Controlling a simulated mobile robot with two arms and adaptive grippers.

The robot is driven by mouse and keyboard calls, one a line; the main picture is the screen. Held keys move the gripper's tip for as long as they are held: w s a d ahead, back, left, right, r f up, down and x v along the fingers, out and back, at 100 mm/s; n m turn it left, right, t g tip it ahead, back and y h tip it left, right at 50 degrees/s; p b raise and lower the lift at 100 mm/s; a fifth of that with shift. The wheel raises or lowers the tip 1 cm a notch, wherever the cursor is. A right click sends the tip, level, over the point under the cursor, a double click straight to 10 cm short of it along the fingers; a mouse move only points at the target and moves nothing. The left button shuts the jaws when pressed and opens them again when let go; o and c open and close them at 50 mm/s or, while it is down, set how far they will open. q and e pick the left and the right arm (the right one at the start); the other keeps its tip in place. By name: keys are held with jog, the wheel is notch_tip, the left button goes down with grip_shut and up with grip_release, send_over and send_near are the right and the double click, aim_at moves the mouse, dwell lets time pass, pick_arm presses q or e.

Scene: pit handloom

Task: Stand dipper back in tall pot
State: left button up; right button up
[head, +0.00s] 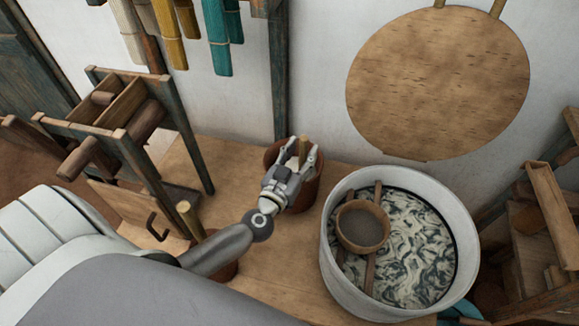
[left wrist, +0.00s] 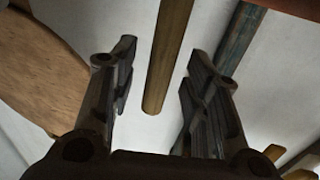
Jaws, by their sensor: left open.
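A reddish-brown clay pot (head: 312,190), which looks like the tall pot, stands on the wooden bench near the wall. A wooden handle, likely the dipper's (head: 304,146), rises upright at it, between the spread fingers of my left gripper (head: 302,155). The left wrist view shows the handle (left wrist: 168,55) between the two open fingers (left wrist: 150,95), with a gap on both sides. The handle's lower part and the pot's mouth are hidden behind my gripper, so I cannot tell whether the dipper is inside. My right gripper is out of view.
A large white tub (head: 335,275) of swirled dark liquid stands to the right, with a round sieve (head: 361,226) on sticks across it. A wooden frame (head: 130,130) stands left.

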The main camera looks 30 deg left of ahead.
pick_arm(q)
jog(key=s, duration=1)
jog(key=shift+s+d, duration=0.15)
jog(key=shift+d, duration=0.15)
jog(key=shift+s, duration=0.1)
